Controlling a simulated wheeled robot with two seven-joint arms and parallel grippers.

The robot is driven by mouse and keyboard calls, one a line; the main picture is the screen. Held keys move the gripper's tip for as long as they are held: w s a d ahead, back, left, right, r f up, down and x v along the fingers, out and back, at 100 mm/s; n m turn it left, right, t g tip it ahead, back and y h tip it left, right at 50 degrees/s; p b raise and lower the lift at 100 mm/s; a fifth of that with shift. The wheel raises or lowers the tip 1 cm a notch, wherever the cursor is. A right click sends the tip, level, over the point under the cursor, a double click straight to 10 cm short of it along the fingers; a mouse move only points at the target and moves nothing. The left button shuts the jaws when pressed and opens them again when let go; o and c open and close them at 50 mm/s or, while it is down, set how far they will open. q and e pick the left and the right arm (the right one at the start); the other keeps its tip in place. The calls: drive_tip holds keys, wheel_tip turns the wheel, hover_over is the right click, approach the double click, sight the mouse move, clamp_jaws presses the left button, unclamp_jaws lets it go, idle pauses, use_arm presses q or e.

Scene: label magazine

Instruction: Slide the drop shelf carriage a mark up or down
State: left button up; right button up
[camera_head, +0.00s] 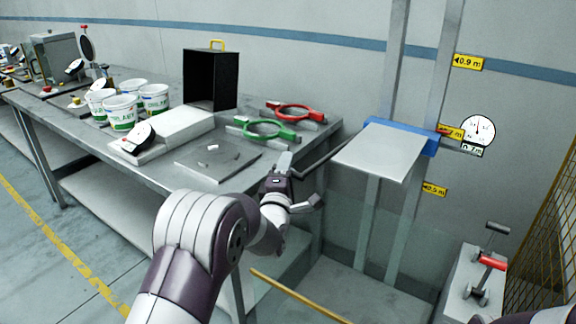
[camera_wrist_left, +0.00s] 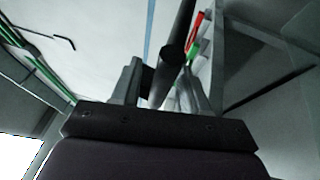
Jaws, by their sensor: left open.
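The drop shelf carriage, a pale grey plate (camera_head: 378,153) with a blue back (camera_head: 405,132), sits on two upright rails beside the bench. Its red pointer is level with the middle yellow mark (camera_head: 453,134), and a plate under the dial (camera_head: 478,130) reads 0.7 m. The 0.9 m mark (camera_head: 468,62) is above and the 0.5 m mark (camera_head: 433,190) below. A dark handle bar (camera_head: 325,157) reaches from the carriage toward my left gripper (camera_head: 297,181), which is open at its end. In the left wrist view the bar (camera_wrist_left: 176,42) shows between the open fingers (camera_wrist_left: 162,85); contact is unclear.
The steel bench (camera_head: 72,137) on the left holds white tubs (camera_head: 121,112), a black open box (camera_head: 211,80), and red (camera_head: 294,110) and green (camera_head: 264,130) ring tools. A lever box (camera_head: 470,285) with a red handle stands lower right, near a yellow mesh fence (camera_head: 548,240).

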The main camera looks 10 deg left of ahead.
use_arm(q)
drive_tip(key=shift+w, duration=0.4)
clamp_jaws()
wheel_tip(320, 180, up, 20)
drive_tip(key=p, duration=0.5)
unclamp_jaws()
drive_tip(key=shift+f, duration=0.1)
